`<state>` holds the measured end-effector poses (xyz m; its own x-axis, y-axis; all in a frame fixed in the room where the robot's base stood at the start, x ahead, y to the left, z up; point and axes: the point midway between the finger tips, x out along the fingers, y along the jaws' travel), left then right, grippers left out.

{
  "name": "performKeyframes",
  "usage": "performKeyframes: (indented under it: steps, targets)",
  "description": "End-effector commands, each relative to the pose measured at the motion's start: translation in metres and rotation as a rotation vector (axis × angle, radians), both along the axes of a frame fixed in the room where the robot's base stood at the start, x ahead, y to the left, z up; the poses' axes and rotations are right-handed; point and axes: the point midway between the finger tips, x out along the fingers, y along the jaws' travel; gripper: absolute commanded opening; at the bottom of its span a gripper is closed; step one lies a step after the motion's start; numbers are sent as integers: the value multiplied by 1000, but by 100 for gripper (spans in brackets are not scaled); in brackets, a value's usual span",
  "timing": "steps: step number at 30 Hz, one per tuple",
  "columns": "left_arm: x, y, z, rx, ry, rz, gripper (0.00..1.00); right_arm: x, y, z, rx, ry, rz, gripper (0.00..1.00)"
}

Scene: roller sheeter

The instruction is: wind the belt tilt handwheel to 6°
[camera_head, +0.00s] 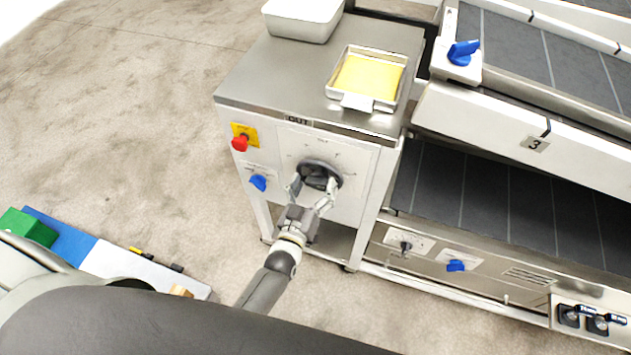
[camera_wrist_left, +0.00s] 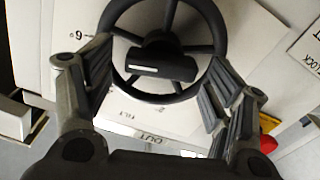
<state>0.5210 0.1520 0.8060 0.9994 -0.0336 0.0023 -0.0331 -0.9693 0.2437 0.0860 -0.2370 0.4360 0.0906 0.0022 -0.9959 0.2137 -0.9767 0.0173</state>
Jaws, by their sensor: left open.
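The belt tilt handwheel (camera_head: 320,172) is a dark spoked wheel on the white front panel of the steel cabinet marked OUT. It also shows in the left wrist view (camera_wrist_left: 172,97), with a black hub bar bearing a white line (camera_wrist_left: 148,69). A printed scale around it shows a 6° mark (camera_wrist_left: 72,38) at left and a 2° mark and TILT below, upside down. My left gripper (camera_head: 314,187) is at the wheel, open, one finger on each side of the rim; it also shows in the left wrist view (camera_wrist_left: 163,62). Contact is unclear. My right gripper is not in view.
A red knob on a yellow plate (camera_head: 241,140) and a blue knob (camera_head: 258,182) sit left of the wheel. A tray with a yellow sheet (camera_head: 357,102) and a white bin (camera_head: 303,17) stand on the cabinet top. Dark conveyor belts (camera_head: 500,210) lie to the right.

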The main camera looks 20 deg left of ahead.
Motion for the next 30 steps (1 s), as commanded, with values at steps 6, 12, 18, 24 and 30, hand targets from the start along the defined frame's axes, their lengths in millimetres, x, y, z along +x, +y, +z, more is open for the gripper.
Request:
performKeyframes:
  steps: [6, 12, 18, 24, 30]
  targets:
    - [-44, 1, -1, 1, 3, -1, 77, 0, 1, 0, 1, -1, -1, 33]
    - [-81, 3, 0, 2, 1, -1, 77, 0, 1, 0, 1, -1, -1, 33]
    - [-103, 4, 0, 2, -1, -1, 77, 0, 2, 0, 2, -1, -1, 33]
    - [-107, 4, 1, 2, -2, 0, 77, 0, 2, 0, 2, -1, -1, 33]
    - [-107, 4, 1, 2, -2, 0, 77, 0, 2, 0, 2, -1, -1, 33]
